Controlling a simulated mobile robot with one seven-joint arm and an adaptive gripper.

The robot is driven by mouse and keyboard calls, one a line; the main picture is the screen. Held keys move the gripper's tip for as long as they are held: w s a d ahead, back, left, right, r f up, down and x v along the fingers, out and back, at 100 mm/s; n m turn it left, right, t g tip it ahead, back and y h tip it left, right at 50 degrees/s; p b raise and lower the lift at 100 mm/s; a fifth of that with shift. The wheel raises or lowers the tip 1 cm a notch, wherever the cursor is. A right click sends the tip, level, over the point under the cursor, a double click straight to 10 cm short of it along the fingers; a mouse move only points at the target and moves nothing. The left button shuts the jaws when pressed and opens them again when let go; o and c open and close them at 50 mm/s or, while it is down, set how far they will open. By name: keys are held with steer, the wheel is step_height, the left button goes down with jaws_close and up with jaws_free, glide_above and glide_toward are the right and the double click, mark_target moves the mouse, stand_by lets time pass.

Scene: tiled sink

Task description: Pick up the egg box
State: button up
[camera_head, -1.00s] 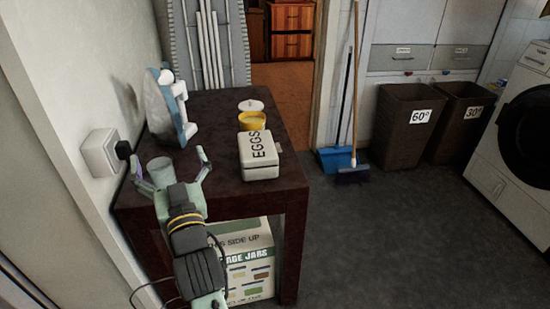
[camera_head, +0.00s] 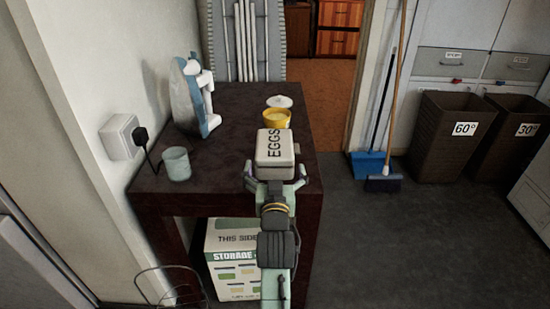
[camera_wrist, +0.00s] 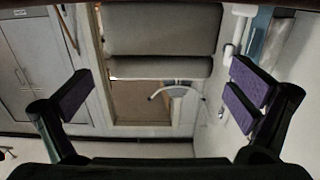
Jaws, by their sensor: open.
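The egg box (camera_head: 275,148), cream with "EGGS" in dark letters on its lid, sits on the dark table near its right edge. My gripper (camera_head: 275,172) is open at the near side of the box, its fingers spread about as wide as the box. In the wrist view the box (camera_wrist: 165,35) appears as a grey block at top centre, between the purple-padded fingers of my gripper (camera_wrist: 163,92) and apart from both pads. Whether the fingers reach past its near face is hard to tell.
A yellow pot (camera_head: 277,118) and a white round lid (camera_head: 279,101) are just behind the box. A pale green cup (camera_head: 176,164) and a white-blue appliance (camera_head: 194,98) stand at the left of the dark table (camera_head: 232,112). A storage jars carton (camera_head: 232,262) is below.

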mark_target(274, 153)
steer(key=w+p, duration=0.1)
steer(key=w, duration=0.4)
steer(key=shift+w+a, duration=0.1)
steer(key=shift+w, duration=0.05)
steer(key=c, duration=1.4)
steer(key=shift+r, duration=0.15)
steer(key=shift+c, duration=0.2)
steer(key=shift+p, duration=0.3)
